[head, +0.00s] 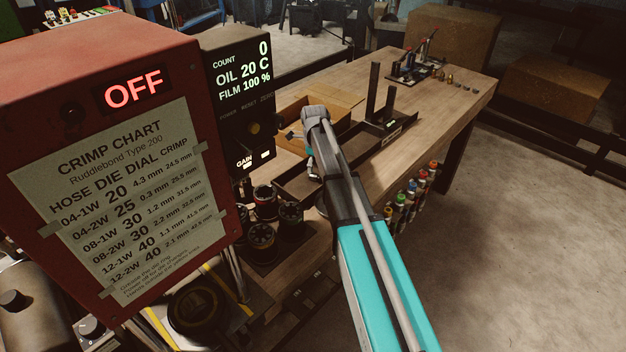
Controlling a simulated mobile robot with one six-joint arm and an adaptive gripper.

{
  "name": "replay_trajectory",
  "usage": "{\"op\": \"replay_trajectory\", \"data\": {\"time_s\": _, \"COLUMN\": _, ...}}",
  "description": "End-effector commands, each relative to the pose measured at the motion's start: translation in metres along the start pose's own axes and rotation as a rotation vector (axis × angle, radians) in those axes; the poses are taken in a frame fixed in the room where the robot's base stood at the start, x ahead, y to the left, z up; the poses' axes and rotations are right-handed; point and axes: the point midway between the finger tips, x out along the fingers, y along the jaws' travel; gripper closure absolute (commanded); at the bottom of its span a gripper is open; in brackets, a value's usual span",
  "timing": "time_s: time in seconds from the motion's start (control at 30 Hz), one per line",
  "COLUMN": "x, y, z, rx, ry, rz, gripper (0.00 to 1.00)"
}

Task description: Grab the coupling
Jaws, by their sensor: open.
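My arm reaches from the bottom of the head view up over the wooden bench. My gripper (313,172) is at its far end, pointing down over the long brown tray, and is partly hidden by my own wrist. It is open, and I see nothing held in it. Several small metal and brass-coloured fittings (449,79) stand at the far right of the bench, well apart from my gripper. I cannot tell which piece is the coupling; anything right under the gripper is hidden.
A red crimper cabinet (188,82) with a chart and an "OFF" display fills the left. Several dark dies (262,236) stand beside it. The bench's right part (450,98) has clear room.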

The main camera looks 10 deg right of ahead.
Motion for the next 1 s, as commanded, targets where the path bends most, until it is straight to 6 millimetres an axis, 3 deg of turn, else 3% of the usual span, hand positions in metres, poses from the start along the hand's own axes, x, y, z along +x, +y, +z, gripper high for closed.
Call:
{"op": "replay_trajectory", "data": {"time_s": 0.53, "x": 0.042, "y": 0.001, "z": -0.001, "rx": 0.000, "ry": 0.000, "rz": 0.000, "gripper": 0.20}}
{"op": "replay_trajectory", "data": {"time_s": 1.0, "x": 0.047, "y": 0.001, "z": -0.001, "rx": 0.001, "ry": 0.000, "rz": 0.000, "gripper": 0.20}}
